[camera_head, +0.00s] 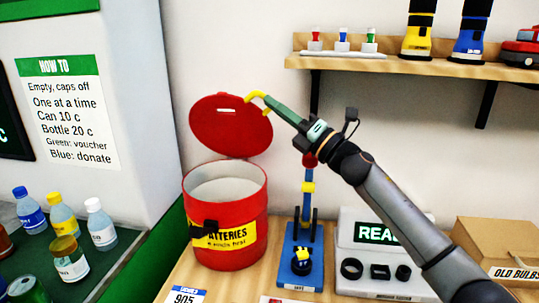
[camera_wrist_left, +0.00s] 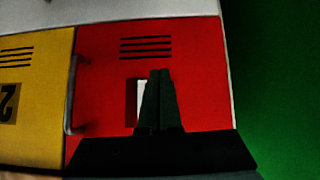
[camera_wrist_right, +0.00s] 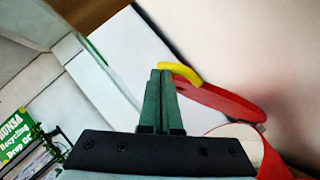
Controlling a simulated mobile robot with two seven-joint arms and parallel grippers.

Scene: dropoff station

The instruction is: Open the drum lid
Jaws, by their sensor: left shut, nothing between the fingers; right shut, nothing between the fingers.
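The red drum (camera_head: 227,258) with a yellow batteries label stands on the wooden counter. Its round red lid (camera_head: 222,130) is raised and tilted back above the rear rim, so the pale inside shows. A yellow handle (camera_head: 256,96) is at the lid's upper edge; it also shows in the right wrist view (camera_wrist_right: 181,73). My right gripper (camera_head: 270,101) is shut and empty, its green fingertips beside the handle; I cannot tell if they touch it. My left gripper (camera_wrist_left: 160,75) shows only in its wrist view, shut in front of a red locker door (camera_wrist_left: 105,65).
A blue device (camera_head: 302,270) and a white tester with a screen (camera_head: 383,234) stand right of the drum. A cardboard box (camera_head: 500,245) is farther right. Several bottles (camera_head: 70,262) stand at left. A wall shelf (camera_head: 400,65) is above my right arm.

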